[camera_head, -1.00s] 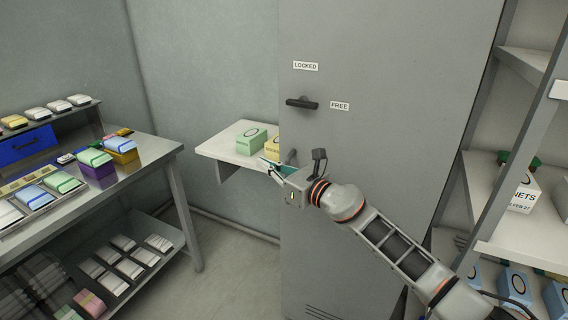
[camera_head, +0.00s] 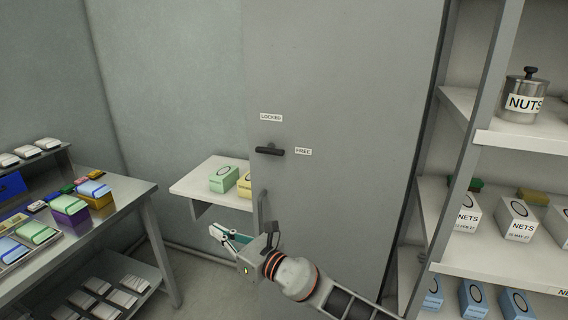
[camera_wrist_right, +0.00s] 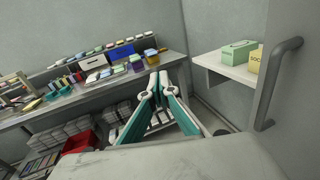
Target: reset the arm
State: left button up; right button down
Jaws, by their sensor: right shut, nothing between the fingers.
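My right gripper (camera_head: 222,238) is in the lower middle of the head view, in front of the grey cabinet door and below the small white shelf. Its fingers are shut and empty; they also show in the right wrist view (camera_wrist_right: 158,82), pointing towards the workbench. The right arm comes in from the bottom of the head view. The gripper is apart from the cabinet's vertical handle (camera_wrist_right: 277,85), which stands to its right in the wrist view. My left gripper is not in view.
The grey cabinet (camera_head: 340,120) has a dark lever (camera_head: 269,151) between LOCKED and FREE labels. A white shelf (camera_head: 190,186) holds a green box (camera_head: 224,179) and a yellow box (camera_head: 244,185). A workbench (camera_head: 130,193) stands left; a rack (camera_head: 520,146) with boxes and a NUTS pot (camera_head: 522,100) stands right.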

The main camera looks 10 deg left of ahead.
jog(key=s+d+f+m+t+h, duration=0.35)
jog(key=d+f+m, duration=0.55)
jog(key=d+m, duration=0.45)
jog(key=s+d+f+m+t+h, duration=0.2)
jog(key=s+d+f+m+h, duration=0.25)
jog(key=d+f+m, duration=0.85)
jog(key=s+d+f+m+g+h, duration=0.1)
jog(key=s+d+f+m, duration=0.3)
jog(key=s+d+m, duration=0.4)
jog(key=s+d+f+m+g+h, duration=0.2)
jog(key=s+d+f+m+h, duration=0.2)
jog(key=s+d+m, duration=0.5)
jog(key=shift+s+d+f, duration=0.45)
jog(key=shift+s+d, duration=0.15)
jog(key=shift+d, duration=0.55)
